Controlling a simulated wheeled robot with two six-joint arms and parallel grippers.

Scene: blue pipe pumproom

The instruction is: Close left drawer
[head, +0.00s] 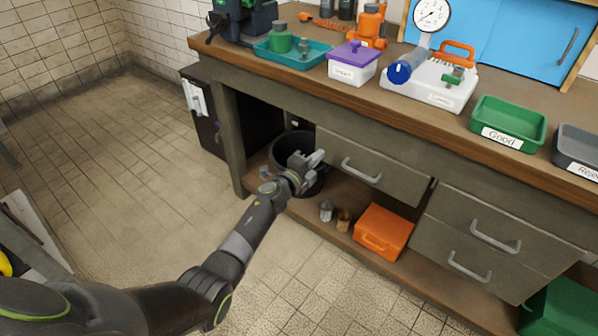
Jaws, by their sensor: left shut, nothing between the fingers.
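The left drawer (395,182) is a grey-green front with a silver bar handle (361,171), under the bench top. Its front seems to stand out a little from the bench, with a dark gap at its right edge; how far is hard to tell. My left gripper (316,158) is shut and empty. It is by the left end of the drawer front, left of the handle, and overlaps the black bin behind it in the picture. I cannot tell whether it touches the drawer. My right gripper is not in view.
Two more drawers (497,228) are at the right. Below stand a black bin (285,152), an orange case (384,232) and small containers. The bench top (420,125) holds a white purple-lidded box (353,64), trays and a pump unit. The tiled floor (110,150) at left is clear.

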